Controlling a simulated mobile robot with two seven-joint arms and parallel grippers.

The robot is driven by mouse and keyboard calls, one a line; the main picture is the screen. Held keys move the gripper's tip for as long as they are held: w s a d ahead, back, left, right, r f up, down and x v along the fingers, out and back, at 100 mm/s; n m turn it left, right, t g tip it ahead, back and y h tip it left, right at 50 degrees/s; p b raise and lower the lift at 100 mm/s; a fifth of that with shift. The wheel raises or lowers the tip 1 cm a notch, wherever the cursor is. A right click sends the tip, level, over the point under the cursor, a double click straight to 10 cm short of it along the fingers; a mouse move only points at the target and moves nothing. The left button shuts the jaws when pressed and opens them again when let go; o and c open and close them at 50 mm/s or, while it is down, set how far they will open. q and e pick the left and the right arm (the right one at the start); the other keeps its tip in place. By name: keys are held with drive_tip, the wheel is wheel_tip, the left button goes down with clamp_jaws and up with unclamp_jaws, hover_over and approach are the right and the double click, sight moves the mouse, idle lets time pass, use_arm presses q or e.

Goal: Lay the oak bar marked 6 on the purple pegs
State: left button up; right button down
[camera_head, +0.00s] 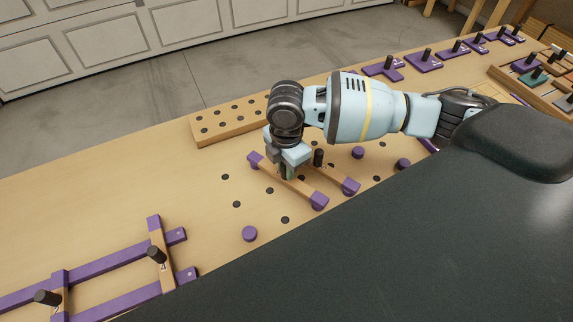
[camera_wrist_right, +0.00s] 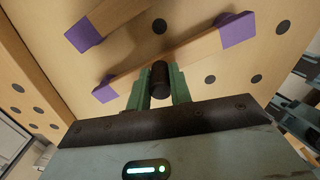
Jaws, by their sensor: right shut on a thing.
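An oak bar (camera_head: 300,187) with purple ends lies across the middle of the bench in the head view. In the right wrist view the bar (camera_wrist_right: 190,52) shows with its black knob (camera_wrist_right: 160,78) between the green fingers. My right gripper (camera_head: 287,172) points down and is shut on this knob. No number is readable on the bar. A second oak bar (camera_head: 333,175) with a black knob and a purple end lies just behind it, partly hidden. Round purple pegs stand at the front (camera_head: 249,233) and to the right (camera_head: 358,152). Whether pegs lie under the held bar, I cannot tell.
A drilled wooden block (camera_head: 225,117) lies behind my gripper. A purple frame (camera_head: 115,262) with knobbed oak bars lies at the front left. Purple pieces with black knobs (camera_head: 425,62) line the back right, near a wooden tray (camera_head: 530,88).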

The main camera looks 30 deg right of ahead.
use_arm(q)
drive_tip(key=shift+w+r, duration=0.3)
drive_tip(key=shift+r, duration=0.05)
idle(1.4)
use_arm(e)
drive_tip(key=c, duration=0.8)
unclamp_jaws()
drive_tip(key=shift+r+p, duration=1.4)
drive_tip(key=shift+r, duration=1.1)
use_arm(q)
drive_tip(key=shift+t, duration=0.7)
drive_tip(key=shift+w+r+p, duration=0.15)
drive_tip(key=shift+w+r, duration=0.75)
drive_tip(key=shift+r, duration=0.25)
drive_tip(key=shift+w+r+p, duration=0.15)
drive_tip(key=shift+w+r, duration=0.7)
drive_tip(key=shift+r, duration=0.3)
use_arm(e)
drive_tip(key=shift+r, duration=1.5)
